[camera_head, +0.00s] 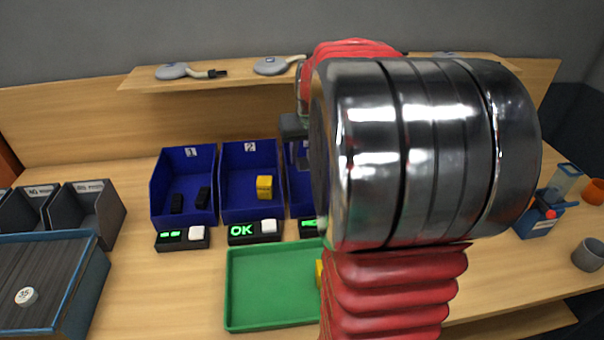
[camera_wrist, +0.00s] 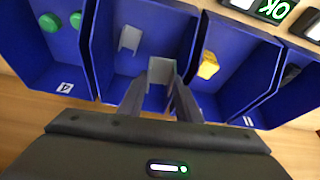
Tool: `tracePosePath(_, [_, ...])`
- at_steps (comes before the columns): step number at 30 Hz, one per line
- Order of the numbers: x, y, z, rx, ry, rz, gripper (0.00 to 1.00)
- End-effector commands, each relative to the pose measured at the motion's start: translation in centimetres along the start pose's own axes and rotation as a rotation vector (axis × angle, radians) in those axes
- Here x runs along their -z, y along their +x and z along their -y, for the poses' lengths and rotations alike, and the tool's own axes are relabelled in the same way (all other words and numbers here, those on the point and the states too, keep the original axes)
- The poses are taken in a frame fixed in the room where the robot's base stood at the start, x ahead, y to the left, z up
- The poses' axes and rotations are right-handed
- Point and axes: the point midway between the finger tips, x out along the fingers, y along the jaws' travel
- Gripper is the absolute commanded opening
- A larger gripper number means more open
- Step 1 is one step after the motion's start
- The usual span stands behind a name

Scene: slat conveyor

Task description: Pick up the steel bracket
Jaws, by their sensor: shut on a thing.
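In the wrist view my gripper (camera_wrist: 160,98) is shut on a grey steel bracket (camera_wrist: 162,72), held between the fingertips over a blue bin (camera_wrist: 108,88). A second grey bracket (camera_wrist: 130,38) lies on the floor of that bin. In the head view my arm hides most of this bin and the held bracket; only part of my gripper (camera_head: 297,145) shows left of the arm.
Bin 2 (camera_head: 250,205) holds a yellow block (camera_head: 264,187); bin 1 (camera_head: 184,215) holds black parts. Another bin in the wrist view holds green round parts (camera_wrist: 50,22). A green tray (camera_head: 270,325) lies in front, partly hidden. A shelf (camera_head: 230,80) runs behind.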

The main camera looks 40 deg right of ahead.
Motion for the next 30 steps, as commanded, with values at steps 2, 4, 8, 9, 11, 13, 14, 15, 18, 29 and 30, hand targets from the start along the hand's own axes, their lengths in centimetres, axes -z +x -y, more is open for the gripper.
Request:
tracePosePath(2, [0.9, -1.8, 0.0, -0.001, 0.000, -0.005, 0.07])
tracePosePath(4, [1.3, -3.0, 0.0, 0.000, -0.001, -0.003, 0.07])
tracePosePath(8, [2.0, -4.7, 0.0, 0.000, -0.001, -0.003, 0.07])
tracePosePath(9, [2.2, -5.1, 0.0, 0.000, -0.001, -0.003, 0.07])
tracePosePath(11, [2.3, -5.5, 0.0, 0.000, -0.001, -0.001, 0.07])
tracePosePath(13, [2.4, -5.7, 0.0, 0.000, 0.000, -0.001, 0.07])
tracePosePath(14, [2.4, -5.8, 0.0, 0.000, 0.000, -0.001, 0.07])
tracePosePath(15, [2.4, -5.8, 0.0, 0.000, 0.000, -0.001, 0.07])
tracePosePath(18, [2.4, -5.8, 0.0, 0.000, 0.000, -0.001, 0.07])
tracePosePath(29, [2.4, -5.8, 0.0, 0.000, 0.000, 0.000, 0.07])
tracePosePath(30, [2.4, -5.8, 0.0, 0.000, 0.000, 0.000, 0.07])
